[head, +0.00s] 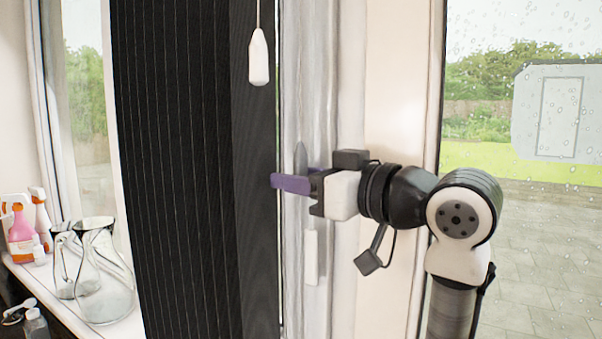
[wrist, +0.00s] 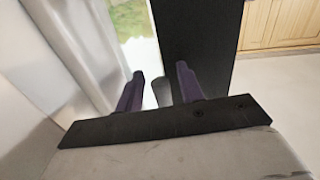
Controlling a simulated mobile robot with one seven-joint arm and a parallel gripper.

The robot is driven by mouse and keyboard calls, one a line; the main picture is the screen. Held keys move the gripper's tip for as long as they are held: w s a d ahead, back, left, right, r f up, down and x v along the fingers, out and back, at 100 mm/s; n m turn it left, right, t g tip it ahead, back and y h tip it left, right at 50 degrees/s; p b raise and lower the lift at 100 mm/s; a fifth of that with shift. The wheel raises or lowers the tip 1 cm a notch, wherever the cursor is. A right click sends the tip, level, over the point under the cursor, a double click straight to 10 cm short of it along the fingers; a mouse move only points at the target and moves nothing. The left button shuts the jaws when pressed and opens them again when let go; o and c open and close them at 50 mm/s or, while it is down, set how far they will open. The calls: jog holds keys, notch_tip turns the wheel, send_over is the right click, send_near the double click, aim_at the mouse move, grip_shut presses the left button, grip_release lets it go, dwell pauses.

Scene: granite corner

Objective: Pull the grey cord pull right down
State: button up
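The grey cord pull (head: 300,157) hangs in front of the pale window frame in the head view. Its lower part is hidden behind my fingers. My gripper (head: 291,181) reaches in from the right at that height, with purple fingers pointing left. In the wrist view, the two fingers of my gripper (wrist: 160,88) stand apart. A grey rounded end, which looks like the cord pull (wrist: 162,93), shows between them with a narrow gap on each side. I see no clear contact.
A white cord pull (head: 259,58) hangs higher, at the dark blind (head: 180,170). Another white pull-like piece (head: 311,257) is below my gripper. Glass jugs (head: 104,285) and spray bottles (head: 20,235) stand on the sill at left. A rain-spotted window (head: 530,180) is at right.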

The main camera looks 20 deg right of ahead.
grip_shut()
notch_tip(320, 180, down, 5)
jog(key=b, duration=0.3)
jog(key=shift+b, duration=0.35)
grip_release()
jog(key=shift+r, duration=0.1)
jog(key=shift+s, duration=0.1)
